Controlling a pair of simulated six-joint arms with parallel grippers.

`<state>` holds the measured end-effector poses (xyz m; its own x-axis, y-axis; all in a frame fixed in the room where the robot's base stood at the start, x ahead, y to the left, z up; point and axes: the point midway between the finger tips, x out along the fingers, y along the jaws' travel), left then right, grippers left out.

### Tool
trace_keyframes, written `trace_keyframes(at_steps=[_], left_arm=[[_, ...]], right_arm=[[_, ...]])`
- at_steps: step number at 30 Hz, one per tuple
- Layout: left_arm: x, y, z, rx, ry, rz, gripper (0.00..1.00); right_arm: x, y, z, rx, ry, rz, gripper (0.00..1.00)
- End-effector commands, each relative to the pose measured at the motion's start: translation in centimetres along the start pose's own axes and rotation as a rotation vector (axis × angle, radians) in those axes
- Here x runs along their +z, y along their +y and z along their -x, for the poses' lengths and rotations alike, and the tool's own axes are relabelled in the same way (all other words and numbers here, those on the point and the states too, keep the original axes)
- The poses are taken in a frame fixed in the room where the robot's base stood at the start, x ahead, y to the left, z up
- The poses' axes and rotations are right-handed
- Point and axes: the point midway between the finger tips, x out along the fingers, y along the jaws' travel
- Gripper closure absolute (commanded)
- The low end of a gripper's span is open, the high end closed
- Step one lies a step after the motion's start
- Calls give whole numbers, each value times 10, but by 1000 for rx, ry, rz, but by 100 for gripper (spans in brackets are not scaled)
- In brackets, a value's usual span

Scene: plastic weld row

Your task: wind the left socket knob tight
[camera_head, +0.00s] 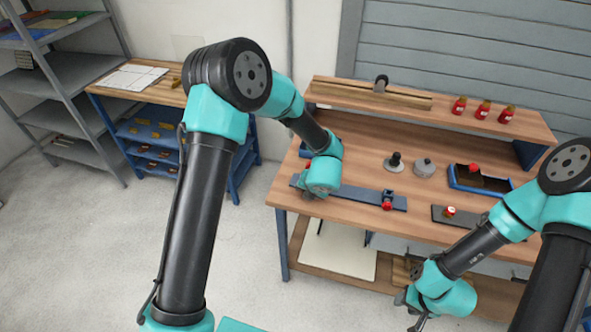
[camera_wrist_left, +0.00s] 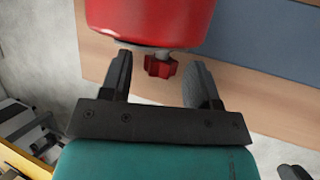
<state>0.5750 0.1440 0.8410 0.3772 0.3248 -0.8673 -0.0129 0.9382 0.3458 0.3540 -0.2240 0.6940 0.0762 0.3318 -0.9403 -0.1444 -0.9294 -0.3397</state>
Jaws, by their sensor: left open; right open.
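In the left wrist view a dark red, star-shaped knob (camera_wrist_left: 160,67) on a short metal stem sits at the side of a large red rounded body (camera_wrist_left: 150,18). My left gripper (camera_wrist_left: 159,63) is open, one finger on each side of the knob, with visible gaps; contact is not shown. In the head view my left gripper (camera_head: 308,190) is at the left end of the long blue-grey plate (camera_head: 350,195), and my arm hides most of the socket there. Another red knob (camera_head: 387,206) shows at the plate's right part. My right gripper (camera_head: 416,318) is open and low, in front of the bench.
On the wooden bench (camera_head: 345,165) stand a black-topped round piece (camera_head: 394,162), a grey round piece (camera_head: 424,167) and a blue tray (camera_head: 490,190). A short dark plate (camera_head: 455,217) lies at the front right.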

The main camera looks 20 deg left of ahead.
Motion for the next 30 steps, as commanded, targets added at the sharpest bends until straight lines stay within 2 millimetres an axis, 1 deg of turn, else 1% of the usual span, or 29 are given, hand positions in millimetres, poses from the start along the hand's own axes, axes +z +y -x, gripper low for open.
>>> trace_keyframes(at_steps=[23, 30], left_arm=[[-1, 8, -2, -466, 0, 198, 44], [-1, 24, 33, -468, -4, 197, 44]], right_arm=[[0, 0, 0, 0, 0, 0, 57], [0, 0, 0, 0, 0, 0, 57]])
